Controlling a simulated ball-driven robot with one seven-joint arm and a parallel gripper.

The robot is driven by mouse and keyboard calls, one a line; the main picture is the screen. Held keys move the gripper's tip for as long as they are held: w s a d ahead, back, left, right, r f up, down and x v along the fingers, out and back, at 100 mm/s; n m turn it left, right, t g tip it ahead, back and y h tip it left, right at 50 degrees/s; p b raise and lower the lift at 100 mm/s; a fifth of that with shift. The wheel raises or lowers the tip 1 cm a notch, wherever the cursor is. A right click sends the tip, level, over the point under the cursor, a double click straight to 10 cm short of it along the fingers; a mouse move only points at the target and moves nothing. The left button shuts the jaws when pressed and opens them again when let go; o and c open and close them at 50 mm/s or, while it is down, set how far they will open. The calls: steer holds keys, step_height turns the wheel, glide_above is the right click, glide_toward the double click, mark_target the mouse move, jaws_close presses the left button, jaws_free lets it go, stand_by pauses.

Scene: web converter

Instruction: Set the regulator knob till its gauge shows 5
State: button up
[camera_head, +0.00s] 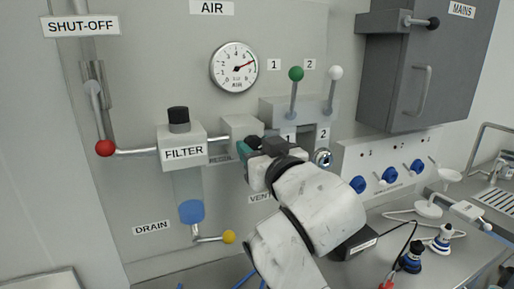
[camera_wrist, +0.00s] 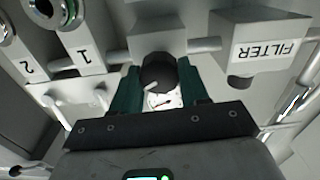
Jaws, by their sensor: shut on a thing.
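The regulator body (camera_head: 238,127) is a grey block on the panel, to the right of the filter; its label is mostly hidden behind my gripper. In the wrist view the black regulator knob (camera_wrist: 157,70), with a pale pointer mark, sits between my green fingers. My gripper (camera_wrist: 160,88) is shut on the knob; in the head view my gripper (camera_head: 252,148) covers most of the knob.
The filter (camera_head: 183,153) with its blue-bottomed bowl is left of the regulator. A red-ball shut-off lever (camera_head: 104,148) is further left. Green (camera_head: 296,74) and white (camera_head: 336,73) ball levers stand close above right of my gripper. A yellow-ball drain lever (camera_head: 229,237) is below.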

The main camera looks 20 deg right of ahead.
steer(key=n, duration=0.5)
steer(key=shift+a+r+p, duration=0.1)
steer(key=shift+p, duration=0.25)
steer(key=shift+n, duration=0.3)
steer(key=o, duration=1)
steer(key=shift+o, duration=0.2)
steer(key=s, duration=1)
steer(key=shift+s, duration=0.4)
